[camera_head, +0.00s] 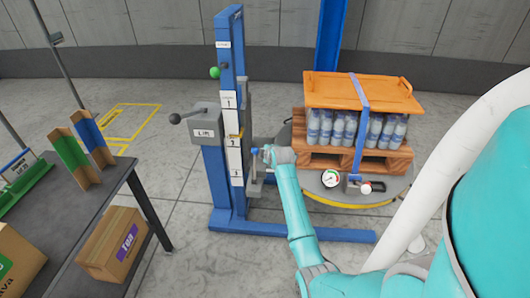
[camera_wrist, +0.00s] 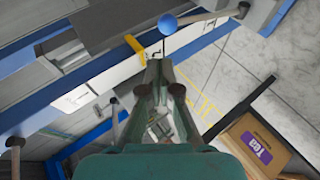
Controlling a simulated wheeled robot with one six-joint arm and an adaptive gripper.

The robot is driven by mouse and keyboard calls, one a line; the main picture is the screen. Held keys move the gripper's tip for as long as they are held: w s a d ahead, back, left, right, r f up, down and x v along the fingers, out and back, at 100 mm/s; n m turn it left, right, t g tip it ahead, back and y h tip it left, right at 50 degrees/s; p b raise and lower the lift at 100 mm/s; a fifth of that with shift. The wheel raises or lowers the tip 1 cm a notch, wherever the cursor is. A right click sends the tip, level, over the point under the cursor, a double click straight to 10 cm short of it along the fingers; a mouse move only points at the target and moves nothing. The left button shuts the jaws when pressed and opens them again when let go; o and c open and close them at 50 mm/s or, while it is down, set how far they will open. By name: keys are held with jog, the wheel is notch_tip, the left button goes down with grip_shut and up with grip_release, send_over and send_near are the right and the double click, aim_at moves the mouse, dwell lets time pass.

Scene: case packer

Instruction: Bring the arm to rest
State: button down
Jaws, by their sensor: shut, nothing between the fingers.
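My teal arm reaches from the lower right toward the blue post (camera_head: 237,60) in the head view. My gripper (camera_head: 266,151) is at the post's right side, near the lower part of its numbered plate. In the wrist view my gripper (camera_wrist: 158,66) is shut and empty. A blue ball knob (camera_wrist: 167,23) on a thin stem shows just beyond the fingertips. I cannot tell whether the fingers touch the stem. A yellow pointer (camera_wrist: 135,47) lies to the left of the fingertips.
Right of the post, a wooden pallet (camera_head: 350,160) carries wrapped bottles under an orange board (camera_head: 335,92), strapped in blue. A gauge (camera_head: 331,178) sits in front. A dark table (camera_head: 95,205) with cardboard boxes (camera_head: 115,243) stands left. Floor between table and post is clear.

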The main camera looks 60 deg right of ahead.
dwell(0.3)
jog(key=s+a+f+m+t+y, duration=0.15)
jog(key=a+f, duration=0.25)
jog(key=a, duration=0.6)
jog(key=s+a+f, duration=0.3)
jog(key=a+f, duration=0.1)
jog(key=a, duration=0.6)
jog(key=s+a+f+m+t, duration=0.15)
jog(key=a+f, duration=0.25)
jog(key=a, duration=0.7)
jog(key=s+a+r+t+y, duration=0.1)
jog(key=s+a+r+y, duration=0.1)
jog(key=s+a, duration=1.05)
jog(key=s+a+r+m+t+y, duration=0.1)
jog(key=s+a+r+y, duration=0.1)
jog(key=s+a+r, duration=0.5)
jog(key=s+a+r+m+t+y, duration=0.1)
jog(key=s+a+r+m+y, duration=0.1)
jog(key=s+a+r, duration=0.5)
jog(key=s+r, duration=0.3)
jog(key=s, duration=0.1)
jog(key=shift+s+r+t, duration=0.25)
jog(key=shift+s+t, duration=0.05)
jog(key=shift+s, duration=0.05)
jog(key=shift+d+y, duration=0.15)
jog(key=shift+y, duration=0.1)
